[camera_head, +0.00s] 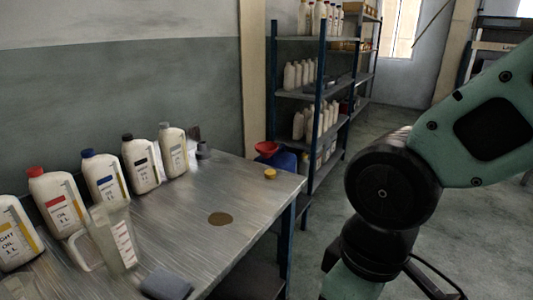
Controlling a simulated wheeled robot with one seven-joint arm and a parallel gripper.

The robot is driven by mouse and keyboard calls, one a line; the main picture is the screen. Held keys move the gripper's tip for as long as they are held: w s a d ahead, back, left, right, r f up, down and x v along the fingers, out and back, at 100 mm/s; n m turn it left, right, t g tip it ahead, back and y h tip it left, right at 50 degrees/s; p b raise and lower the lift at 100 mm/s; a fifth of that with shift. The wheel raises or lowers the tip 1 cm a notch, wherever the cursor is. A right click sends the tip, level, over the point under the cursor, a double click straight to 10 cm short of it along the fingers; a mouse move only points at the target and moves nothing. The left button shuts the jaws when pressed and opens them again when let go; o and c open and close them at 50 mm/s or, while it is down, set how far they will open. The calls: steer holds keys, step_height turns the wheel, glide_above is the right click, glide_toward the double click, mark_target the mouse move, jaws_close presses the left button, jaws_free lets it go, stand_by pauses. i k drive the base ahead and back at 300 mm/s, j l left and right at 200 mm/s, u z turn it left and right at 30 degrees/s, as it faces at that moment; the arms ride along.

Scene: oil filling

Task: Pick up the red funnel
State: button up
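The red funnel (266,147) shows beyond the far right part of the metal table. It is small in the view, and its lower part is hidden. A blue container (285,161) shows right by the funnel; I cannot tell whether the funnel rests on it or in it. My arm's links fill the right side of the view, apart from the funnel. My gripper is outside the view.
The metal table (200,195) holds several oil bottles (104,178), a clear measuring jug (117,243), a grey cloth (166,283), a brown disc (220,219) and a yellow cap (270,174). A blue-posted shelf (318,92) with bottles stands behind.

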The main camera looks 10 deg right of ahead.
mark_target(265, 149)
steer(key=u, duration=0.5)
steer(key=i+l+u, duration=0.2)
steer(key=u, duration=0.2)
steer(key=i+l+u, duration=0.15)
steer(key=l+u, duration=0.25)
steer(key=i+l+u, duration=0.1)
steer(key=l+u, duration=0.3)
steer(key=i+l+u, duration=0.2)
steer(key=l, duration=1.35)
steer(key=l+u, duration=0.2)
steer(key=l, duration=1.4)
